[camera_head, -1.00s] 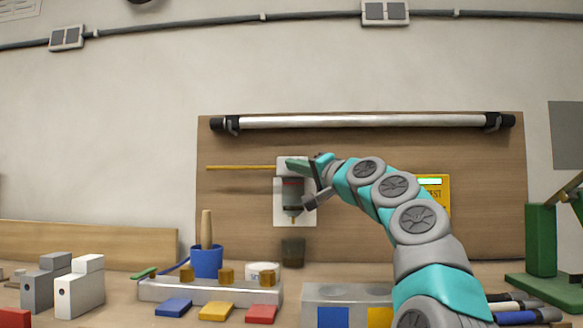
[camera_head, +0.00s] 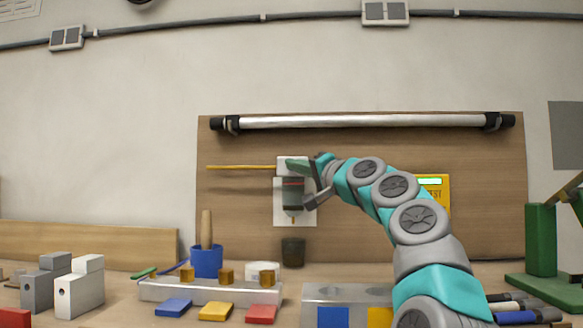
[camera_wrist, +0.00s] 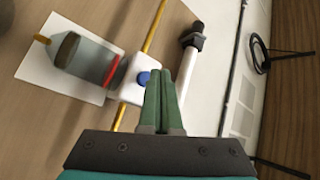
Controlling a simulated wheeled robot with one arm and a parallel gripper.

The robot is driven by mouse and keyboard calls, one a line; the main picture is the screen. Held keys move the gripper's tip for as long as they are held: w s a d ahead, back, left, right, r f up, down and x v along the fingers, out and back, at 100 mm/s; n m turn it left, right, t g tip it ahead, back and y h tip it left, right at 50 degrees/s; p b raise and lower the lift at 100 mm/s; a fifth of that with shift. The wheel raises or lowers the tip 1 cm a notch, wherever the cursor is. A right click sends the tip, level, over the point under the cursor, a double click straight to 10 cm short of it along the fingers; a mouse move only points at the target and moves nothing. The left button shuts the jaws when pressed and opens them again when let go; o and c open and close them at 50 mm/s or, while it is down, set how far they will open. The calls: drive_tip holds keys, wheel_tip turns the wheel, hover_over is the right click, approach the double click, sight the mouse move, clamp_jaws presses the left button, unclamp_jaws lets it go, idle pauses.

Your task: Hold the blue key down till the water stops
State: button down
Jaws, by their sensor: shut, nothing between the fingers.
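The blue key (camera_wrist: 144,77) is a small round button on a white block (camera_wrist: 128,84). My gripper (camera_wrist: 160,74) has its green fingers shut together and empty, with the tips right beside the key; I cannot tell whether they touch it. In the head view my gripper (camera_head: 290,165) is in front of the white block and hides the key. A greyish see-through vessel (camera_wrist: 88,58) with a red ring (camera_wrist: 112,70) adjoins the block, with a yellow spout (camera_wrist: 41,40) at its far end. A dark cup (camera_head: 293,252) stands below; I make out no stream above it.
A yellow rod (camera_head: 238,167) runs sideways at the block. A white tube (camera_head: 360,121) is fixed above on the wooden board (camera_head: 470,150). A yellow panel with a green display (camera_head: 432,185) is behind my arm. A blue pot (camera_head: 206,262) and several coloured blocks stand on the bench.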

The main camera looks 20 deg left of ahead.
drive_tip(key=shift+w, duration=0.15)
drive_tip(key=shift+w+a+p, duration=0.1)
drive_tip(key=shift+w+p, duration=0.15)
drive_tip(key=shift+p, duration=0.1)
drive_tip(key=shift+w+p, duration=0.4)
idle(0.6)
drive_tip(key=shift+s, duration=0.15)
drive_tip(key=shift+s+b, duration=0.65)
drive_tip(key=shift+b, duration=0.15)
